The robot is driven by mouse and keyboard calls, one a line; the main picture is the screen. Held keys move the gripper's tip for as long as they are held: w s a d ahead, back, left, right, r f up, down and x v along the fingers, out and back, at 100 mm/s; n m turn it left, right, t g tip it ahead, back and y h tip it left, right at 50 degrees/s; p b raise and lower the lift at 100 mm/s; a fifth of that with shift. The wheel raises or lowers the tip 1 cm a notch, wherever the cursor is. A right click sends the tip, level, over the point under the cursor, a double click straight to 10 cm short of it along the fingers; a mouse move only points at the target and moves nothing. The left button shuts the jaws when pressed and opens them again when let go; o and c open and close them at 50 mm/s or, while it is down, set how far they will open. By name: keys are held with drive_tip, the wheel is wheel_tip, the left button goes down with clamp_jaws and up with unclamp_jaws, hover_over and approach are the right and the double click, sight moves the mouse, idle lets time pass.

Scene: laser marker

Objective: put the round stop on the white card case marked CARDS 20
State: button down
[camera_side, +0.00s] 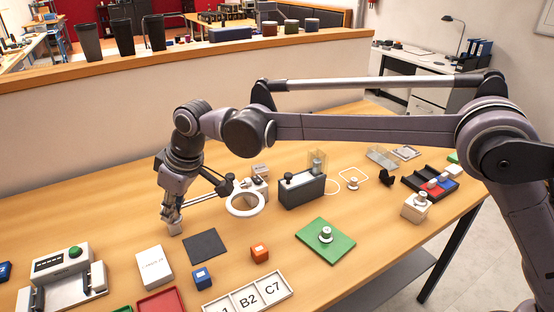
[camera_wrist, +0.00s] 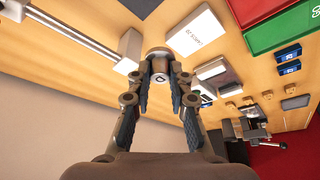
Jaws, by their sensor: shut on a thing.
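My gripper (camera_side: 173,215) is low over the left part of the table, just left of the dark square mat (camera_side: 206,246). It is shut on a small round grey piece, the round stop (camera_side: 174,229), which also shows between the fingertips in the wrist view (camera_wrist: 159,60). Whether the stop touches the table I cannot tell. The white card case (camera_side: 154,265) lies flat in front of my gripper, with small print too fine to read surely. It also shows in the wrist view (camera_wrist: 197,32), beside the fingertips and apart from the stop. Its top looks bare.
A white ring on an arm (camera_side: 245,199) stands right of my gripper. A blue block (camera_side: 202,278), an orange block (camera_side: 260,252) and a red tray (camera_side: 160,301) lie around the case. A device with a green button (camera_side: 68,265) is at left. Similar round pieces stand at right.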

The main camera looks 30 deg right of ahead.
drive_tip(key=a+f, duration=0.1)
drive_tip(key=a, duration=0.1)
drive_tip(key=s+a+f, duration=0.1)
drive_tip(key=a+f, duration=0.1)
drive_tip(key=a, duration=0.1)
drive_tip(key=a+f, duration=0.1)
drive_tip(key=a, duration=0.1)
drive_tip(key=shift+s+a+f, duration=0.15)
drive_tip(key=shift+s+f, duration=0.05)
drive_tip(key=shift+f, duration=2.05)
drive_tip(key=shift+f, duration=0.1)
drive_tip(key=c, duration=1.2)
unclamp_jaws()
